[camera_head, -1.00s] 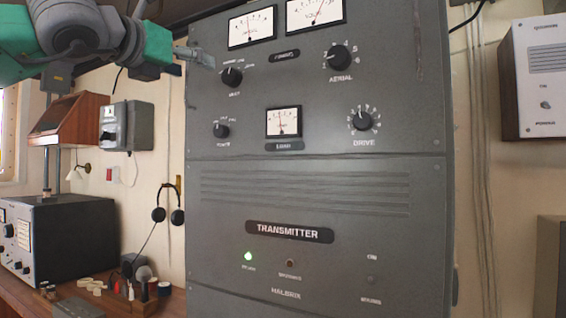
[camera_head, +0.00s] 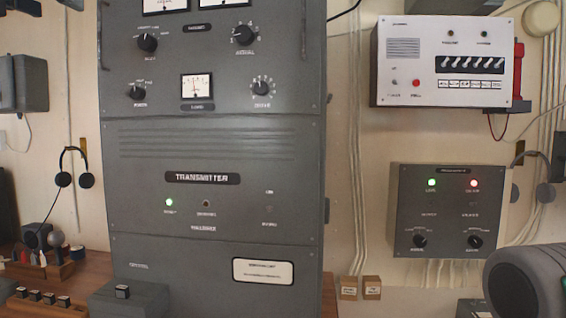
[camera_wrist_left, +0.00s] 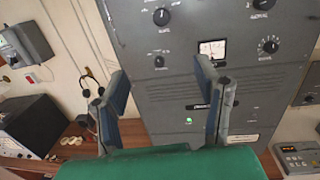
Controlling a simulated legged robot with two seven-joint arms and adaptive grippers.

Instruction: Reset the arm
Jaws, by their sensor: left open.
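My left gripper (camera_wrist_left: 165,82) shows in the left wrist view with its two fingers spread apart and nothing between them. It faces the grey transmitter cabinet (camera_head: 275,215), apart from it as far as I can tell. The cabinet has black knobs, a meter and a lit green lamp; it also shows in the left wrist view (camera_wrist_left: 160,104). In the head view I see neither the left gripper nor its arm.
A white alarm panel (camera_head: 405,80) and a grey box (camera_head: 410,230) with green and red lamps hang at right. Headphones (camera_head: 63,180) hang at left. A wooden desk (camera_head: 95,262) runs below.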

